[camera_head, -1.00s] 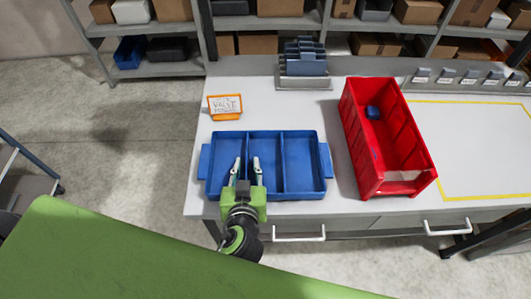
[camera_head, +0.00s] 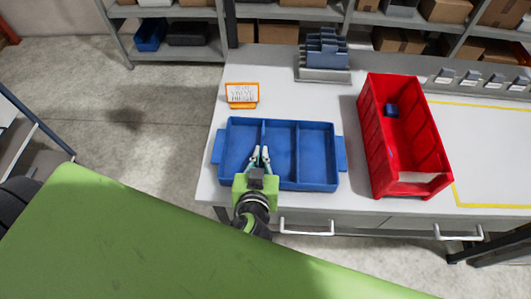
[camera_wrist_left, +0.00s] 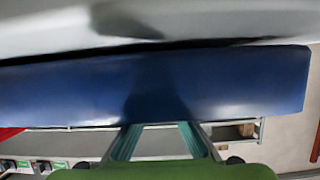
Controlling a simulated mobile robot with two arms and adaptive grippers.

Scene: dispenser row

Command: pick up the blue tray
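The blue tray (camera_head: 314,185), with three long compartments and a handle at each side, lies flat on the bench. My left gripper (camera_head: 260,150) comes over the tray's near wall from the front, close to the left divider. Its fingers lean towards each other, with the tips close together. I cannot tell whether they touch the divider or hold anything. In the left wrist view the tray's wall (camera_wrist_left: 230,85) crosses the picture as a blue band with a dark shadow. The fingers show below it and their tips are hidden. My right gripper is not in view.
A red bin (camera_head: 378,150) with a small blue item (camera_head: 391,110) in it stands right of the tray. An orange-framed sign (camera_head: 242,95) and a grey rack (camera_head: 323,60) stand behind. A yellow-outlined area (camera_head: 490,150) at the right is clear.

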